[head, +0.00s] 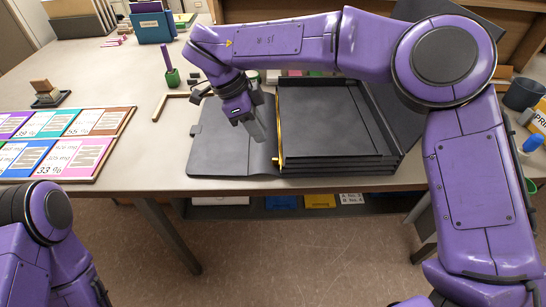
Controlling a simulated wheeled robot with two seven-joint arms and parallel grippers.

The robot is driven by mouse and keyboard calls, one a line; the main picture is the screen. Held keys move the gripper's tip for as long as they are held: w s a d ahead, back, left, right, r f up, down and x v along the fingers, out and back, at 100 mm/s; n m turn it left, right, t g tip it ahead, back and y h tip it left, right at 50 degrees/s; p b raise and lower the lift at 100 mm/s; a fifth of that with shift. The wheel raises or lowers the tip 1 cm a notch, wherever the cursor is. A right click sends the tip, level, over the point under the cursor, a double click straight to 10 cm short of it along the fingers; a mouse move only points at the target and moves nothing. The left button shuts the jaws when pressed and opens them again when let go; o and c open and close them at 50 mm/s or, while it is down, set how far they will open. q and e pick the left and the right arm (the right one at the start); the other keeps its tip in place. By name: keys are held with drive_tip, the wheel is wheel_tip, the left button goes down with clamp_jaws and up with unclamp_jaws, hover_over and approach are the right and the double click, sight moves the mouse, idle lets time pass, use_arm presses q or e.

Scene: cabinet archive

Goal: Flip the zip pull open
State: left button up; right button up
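A dark grey case (232,158) lies open near the front edge of the table, with a flat cover on the left and a black tray-like body (335,115) on the right. A gold strip (279,130) runs along the seam between them, with a small gold piece at its front end; I cannot tell clearly which part is the zip pull. My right gripper (257,132) points down over the left cover, just left of the gold strip and seemingly apart from it. My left gripper is out of view.
Coloured cards (68,140) on a board lie at the left. A green pot (172,78), a stamp (45,92) and a blue file box (152,26) stand farther back. A dark cup (523,95) is at the right. Bare table lies left of the case.

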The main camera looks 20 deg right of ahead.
sight(274, 159)
drive_tip(key=x, duration=1)
drive_tip(key=shift+w, duration=0.15)
drive_tip(key=shift+c, duration=0.3)
clamp_jaws()
drive_tip(key=shift+d, duration=0.1)
idle(0.5)
